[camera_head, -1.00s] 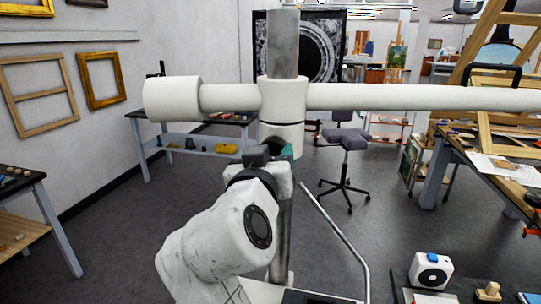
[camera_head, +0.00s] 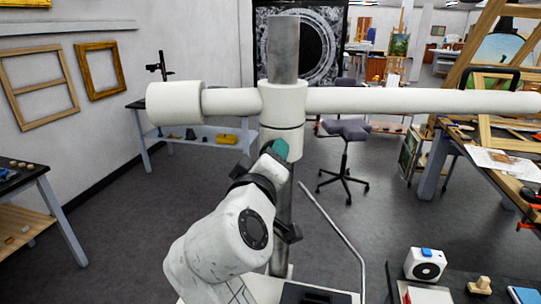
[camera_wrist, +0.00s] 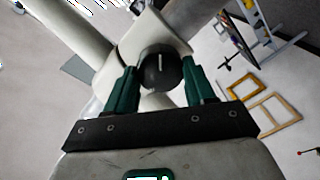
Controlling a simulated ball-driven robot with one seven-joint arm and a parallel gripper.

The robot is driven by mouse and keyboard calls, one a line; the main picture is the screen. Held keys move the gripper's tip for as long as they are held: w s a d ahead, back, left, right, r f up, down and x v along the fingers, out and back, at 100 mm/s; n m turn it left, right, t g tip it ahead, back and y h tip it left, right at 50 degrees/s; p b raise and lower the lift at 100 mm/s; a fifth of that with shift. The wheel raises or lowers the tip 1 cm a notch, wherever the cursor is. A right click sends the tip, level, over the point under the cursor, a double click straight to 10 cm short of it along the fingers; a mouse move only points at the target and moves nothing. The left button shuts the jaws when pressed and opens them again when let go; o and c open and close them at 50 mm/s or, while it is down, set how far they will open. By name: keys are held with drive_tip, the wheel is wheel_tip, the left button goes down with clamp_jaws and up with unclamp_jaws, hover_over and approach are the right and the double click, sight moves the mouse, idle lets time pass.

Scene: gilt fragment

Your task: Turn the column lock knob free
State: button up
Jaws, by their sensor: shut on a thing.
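The column lock knob (camera_wrist: 160,68) is round and black with a short white line on its face, which points nearly straight up in the wrist view. It sits on a white collar (camera_head: 283,103) around an upright steel column (camera_head: 283,45). My gripper (camera_wrist: 161,82) has its green fingers on either side of the knob and is shut on it. In the head view my gripper (camera_head: 279,150) is just below the collar, in front of the column. There the knob is hidden by my gripper.
A white horizontal boom (camera_head: 420,101) crosses the collar, with a thick cylinder (camera_head: 174,103) at its left end. A thin bent rail (camera_head: 335,232) runs right of the column. A stool (camera_head: 345,132) stands behind. Open floor lies left of my arm.

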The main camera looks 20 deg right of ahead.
drive_tip(key=n, duration=0.5)
drive_tip(key=shift+a, duration=0.1)
drive_tip(key=shift+n, duration=0.3)
idle(0.4)
drive_tip(key=o, duration=1)
drive_tip(key=shift+o, duration=0.2)
drive_tip(key=b+v, duration=0.2)
drive_tip(key=v, duration=0.8)
drive_tip(key=shift+s+a+b, duration=0.2)
drive_tip(key=shift+a+b, duration=0.15)
drive_tip(key=shift+b, duration=0.05)
